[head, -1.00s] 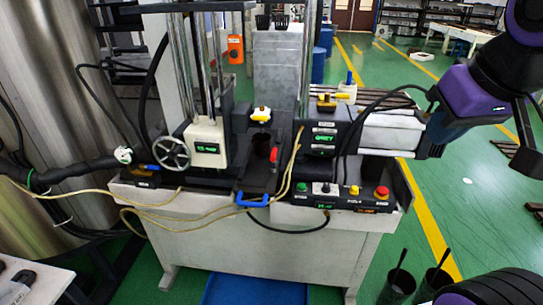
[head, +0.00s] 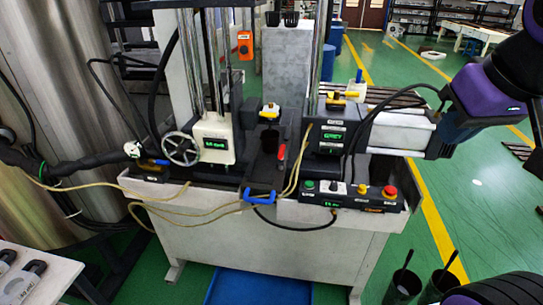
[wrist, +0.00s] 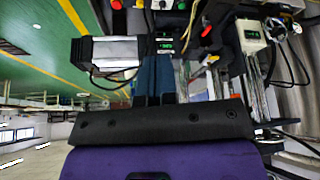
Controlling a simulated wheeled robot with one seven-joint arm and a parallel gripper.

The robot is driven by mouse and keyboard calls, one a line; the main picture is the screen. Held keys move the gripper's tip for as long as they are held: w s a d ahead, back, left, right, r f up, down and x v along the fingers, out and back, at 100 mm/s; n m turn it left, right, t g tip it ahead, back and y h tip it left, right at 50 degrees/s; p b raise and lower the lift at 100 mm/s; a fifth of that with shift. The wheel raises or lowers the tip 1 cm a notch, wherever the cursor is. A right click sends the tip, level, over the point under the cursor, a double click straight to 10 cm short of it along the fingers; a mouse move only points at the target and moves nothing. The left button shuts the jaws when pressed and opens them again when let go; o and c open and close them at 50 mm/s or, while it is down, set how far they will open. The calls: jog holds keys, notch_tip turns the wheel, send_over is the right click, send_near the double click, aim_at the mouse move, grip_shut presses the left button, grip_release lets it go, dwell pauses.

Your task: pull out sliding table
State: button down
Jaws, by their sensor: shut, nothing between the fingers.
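The sliding table (head: 261,175) is a dark narrow plate in the middle of the machine in the head view, between the handwheel unit and the white motor housing. A blue handle (head: 259,197) sits at its front edge. A dark cup-shaped part stands on the table further back. My gripper (wrist: 158,62) shows in the wrist view as dark blue fingers, shut and empty. It is apart from the handle. In the head view my arm is at the upper right, right of the machine; the fingertips cannot be made out there.
The white motor housing (head: 393,132) projects right from the machine. A control box (head: 350,194) with coloured buttons is at the front right. Loose hoses (head: 200,210) hang across the front left. Two dark buckets (head: 402,286) stand at the lower right. Green floor on the right is mostly open.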

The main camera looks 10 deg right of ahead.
jog(key=c, duration=1.2)
grip_release()
jog(key=shift+w, duration=0.15)
jog(key=shift+c, duration=0.2)
jog(key=shift+o, duration=0.7)
jog(key=w+a+f+g, duration=0.1)
jog(key=w+f+g, duration=0.1)
jog(key=w, duration=0.3)
jog(key=shift+w+f, duration=0.15)
jog(key=shift+f, duration=0.2)
jog(key=w+a+f+g, duration=0.2)
jog(key=w+a+f, duration=0.1)
jog(key=w+f, duration=0.25)
jog(key=n+t+h, duration=0.9)
jog(key=t+h, duration=0.4)
jog(key=t, duration=0.1)
send_near(257, 199)
jog(key=x, duration=0.9)
jog(key=shift+w+d+f, duration=0.3)
